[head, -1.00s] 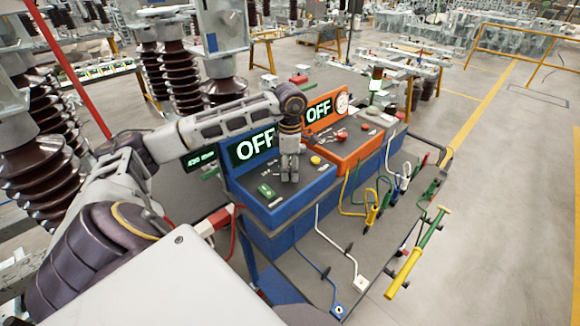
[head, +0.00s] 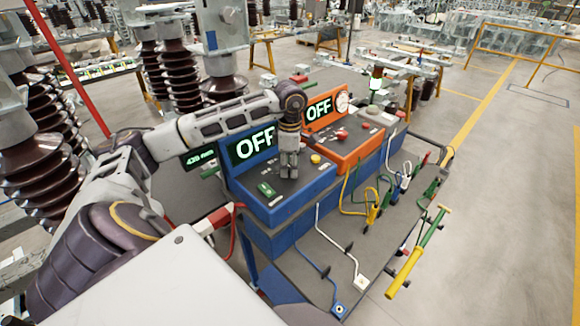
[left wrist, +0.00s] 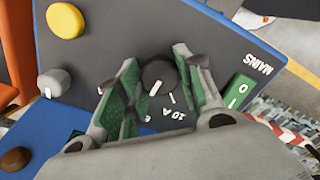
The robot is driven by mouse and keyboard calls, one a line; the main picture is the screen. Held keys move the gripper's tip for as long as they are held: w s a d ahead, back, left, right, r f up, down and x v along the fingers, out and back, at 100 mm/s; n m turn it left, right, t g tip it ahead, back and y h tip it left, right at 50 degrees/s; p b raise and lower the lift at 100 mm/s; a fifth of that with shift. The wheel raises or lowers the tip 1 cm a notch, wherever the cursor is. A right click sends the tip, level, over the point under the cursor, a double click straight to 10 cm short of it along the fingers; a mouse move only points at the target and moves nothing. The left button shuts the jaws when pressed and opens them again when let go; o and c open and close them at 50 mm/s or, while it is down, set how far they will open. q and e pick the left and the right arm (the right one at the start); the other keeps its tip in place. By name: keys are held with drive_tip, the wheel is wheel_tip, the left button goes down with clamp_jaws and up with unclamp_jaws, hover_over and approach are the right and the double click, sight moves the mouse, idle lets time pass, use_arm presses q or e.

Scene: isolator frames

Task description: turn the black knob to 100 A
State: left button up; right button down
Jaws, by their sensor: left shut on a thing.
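The black knob (left wrist: 158,74) with a white pointer line is on the sloping top of the blue unit (head: 300,206). My left gripper (head: 289,172) reaches down over this panel. A "10 A" label shows beside the knob, and another white mark lies near the left finger. The fingers hide part of the scale, and I see no 100 A label clearly. In the head view the gripper hides the knob. My right gripper is not in view.
The blue unit's display (head: 252,148) reads OFF. A green switch (left wrist: 239,91) marked MAINS, a yellow button (left wrist: 65,20) and a grey knob (left wrist: 54,83) are near the gripper. An orange unit (head: 352,158) stands beside the blue one, with cables on the bench to the right.

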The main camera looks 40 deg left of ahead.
use_arm(q)
drive_tip(key=m+b, duration=0.2)
drive_tip(key=m, duration=0.2)
drive_tip(key=shift+m+b, duration=0.45)
drive_tip(key=shift+m, duration=0.65)
drive_tip(key=shift+m+b, duration=0.4)
drive_tip(key=shift+m, duration=0.3)
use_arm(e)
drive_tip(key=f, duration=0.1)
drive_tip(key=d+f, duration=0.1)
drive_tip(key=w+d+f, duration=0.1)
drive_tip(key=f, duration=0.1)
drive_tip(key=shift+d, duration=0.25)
use_arm(q)
drive_tip(key=shift+m, duration=0.3)
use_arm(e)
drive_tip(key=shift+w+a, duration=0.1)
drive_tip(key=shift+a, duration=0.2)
use_arm(q)
drive_tip(key=o, duration=1)
drive_tip(key=shift+o, duration=0.2)
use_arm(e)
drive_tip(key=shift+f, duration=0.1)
